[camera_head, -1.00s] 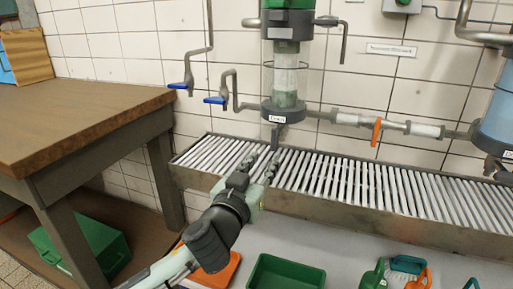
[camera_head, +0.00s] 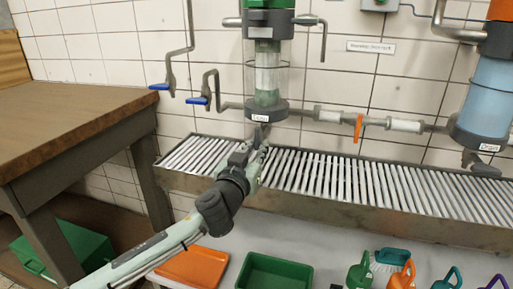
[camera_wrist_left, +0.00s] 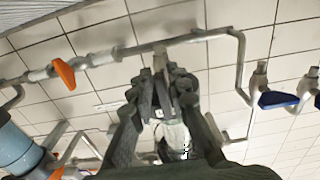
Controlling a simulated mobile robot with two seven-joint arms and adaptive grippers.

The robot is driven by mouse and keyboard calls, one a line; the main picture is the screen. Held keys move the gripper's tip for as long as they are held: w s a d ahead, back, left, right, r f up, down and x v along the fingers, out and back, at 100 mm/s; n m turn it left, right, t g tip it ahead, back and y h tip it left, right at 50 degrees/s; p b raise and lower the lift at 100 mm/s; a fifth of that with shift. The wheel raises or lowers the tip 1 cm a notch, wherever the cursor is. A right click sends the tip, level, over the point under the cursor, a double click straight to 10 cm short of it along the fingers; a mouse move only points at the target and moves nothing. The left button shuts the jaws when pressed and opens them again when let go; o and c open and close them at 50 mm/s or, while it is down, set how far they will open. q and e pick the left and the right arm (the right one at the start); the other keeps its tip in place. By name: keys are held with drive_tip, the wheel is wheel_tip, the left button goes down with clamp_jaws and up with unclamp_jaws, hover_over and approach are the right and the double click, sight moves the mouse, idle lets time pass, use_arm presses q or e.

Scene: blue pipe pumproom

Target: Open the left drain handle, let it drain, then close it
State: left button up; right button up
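The left vessel (camera_head: 267,75) is a clear cylinder with a dark base and label, mounted on the wall. Its drain valve is under the base, largely hidden by my left gripper (camera_head: 257,139), which reaches up from below at the grate's back edge. In the left wrist view, my left gripper (camera_wrist_left: 162,82) has its fingers close together, with the pale left drain handle (camera_wrist_left: 160,62) between them and filling the gap. The fingers look shut on it. The exact handle angle is hard to tell, and no flow of liquid shows. My right gripper is not in view.
A metal grated trough (camera_head: 350,185) runs along the wall under the vessels. Blue-handled valves (camera_head: 197,100) are left of the vessel, an orange-handled valve (camera_head: 358,127) right of it. A blue-filled vessel (camera_head: 489,95) hangs farther right. A wooden table (camera_head: 70,120) stands at left.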

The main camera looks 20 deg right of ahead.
use_arm(q)
clamp_jaws()
drive_tip(key=shift+m, duration=0.3)
drive_tip(key=m+p, duration=0.1)
drive_tip(key=m, duration=0.4)
drive_tip(key=a+r+m+p, duration=0.1)
drive_tip(key=m, duration=0.5)
drive_tip(key=w+r+m+p, duration=0.1)
drive_tip(key=m+p, duration=0.1)
drive_tip(key=m, duration=0.4)
drive_tip(key=shift+w+a, duration=0.1)
drive_tip(key=shift+a, duration=0.3)
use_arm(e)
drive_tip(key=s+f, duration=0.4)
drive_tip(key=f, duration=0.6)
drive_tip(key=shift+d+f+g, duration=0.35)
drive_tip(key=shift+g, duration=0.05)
use_arm(q)
drive_tip(key=shift+r+m, duration=0.1)
drive_tip(key=shift+m, duration=0.3)
drive_tip(key=shift+o, duration=2.3)
unclamp_jaws()
